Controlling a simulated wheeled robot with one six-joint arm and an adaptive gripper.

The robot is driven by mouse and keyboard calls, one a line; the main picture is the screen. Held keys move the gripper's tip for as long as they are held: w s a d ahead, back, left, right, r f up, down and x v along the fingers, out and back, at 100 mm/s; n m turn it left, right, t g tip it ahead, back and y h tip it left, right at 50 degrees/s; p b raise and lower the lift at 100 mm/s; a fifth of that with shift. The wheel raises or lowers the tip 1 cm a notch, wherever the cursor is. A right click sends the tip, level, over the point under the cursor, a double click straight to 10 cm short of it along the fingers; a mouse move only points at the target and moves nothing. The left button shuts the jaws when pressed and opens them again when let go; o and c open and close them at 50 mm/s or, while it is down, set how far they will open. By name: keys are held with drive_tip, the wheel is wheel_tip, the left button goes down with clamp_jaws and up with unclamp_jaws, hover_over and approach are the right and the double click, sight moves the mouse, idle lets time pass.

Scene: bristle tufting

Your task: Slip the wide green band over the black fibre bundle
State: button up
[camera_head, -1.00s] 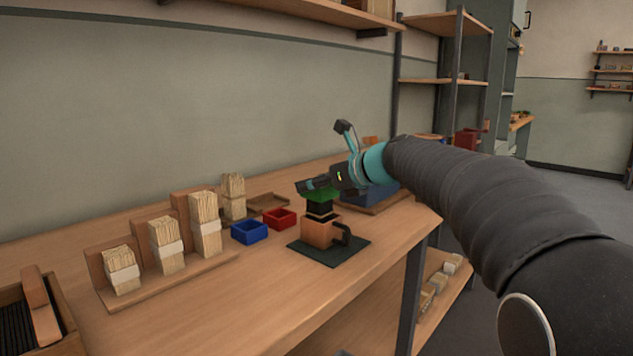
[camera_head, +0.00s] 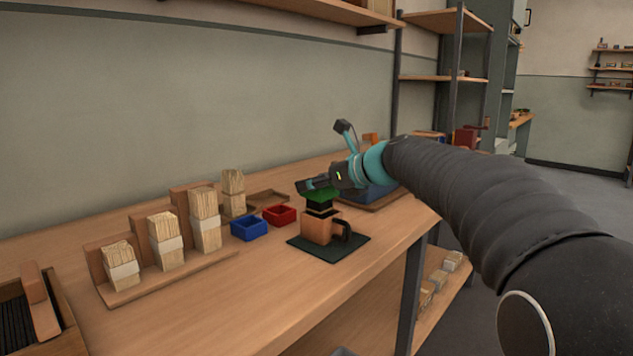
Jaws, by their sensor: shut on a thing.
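The black fibre bundle (camera_head: 320,206) stands upright in a wooden clamp block (camera_head: 317,228) with a dark handle, on a dark green mat. My gripper (camera_head: 313,186) is shut on the wide green band (camera_head: 321,196), directly above the bundle. The band is at the top of the bundle. I cannot tell whether it is around the bundle's top or just over it, as the gripper hides the upper side.
A blue bin (camera_head: 249,229) and a red bin (camera_head: 279,215) stand left of the mat (camera_head: 334,249). Several pale, white-banded bundles stand in a wooden rack (camera_head: 175,279) further left. A blue tray (camera_head: 379,198) lies behind my gripper. The front bench is clear.

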drive_tip(key=shift+f+b, duration=0.95)
drive_tip(key=shift+f, duration=0.8)
drive_tip(key=o, duration=1)
drive_tip(key=shift+s+d+b, duration=0.2)
drive_tip(key=shift+s+d, duration=0.65)
drive_tip(key=shift+d, duration=0.25)
drive_tip(key=shift+s+d+b, duration=0.15)
drive_tip(key=shift+s+d, duration=0.7)
drive_tip(key=shift+d, duration=0.25)
drive_tip(key=shift+s+d+b, duration=0.2)
drive_tip(key=shift+s+d, duration=0.65)
drive_tip(key=shift+d, duration=0.25)
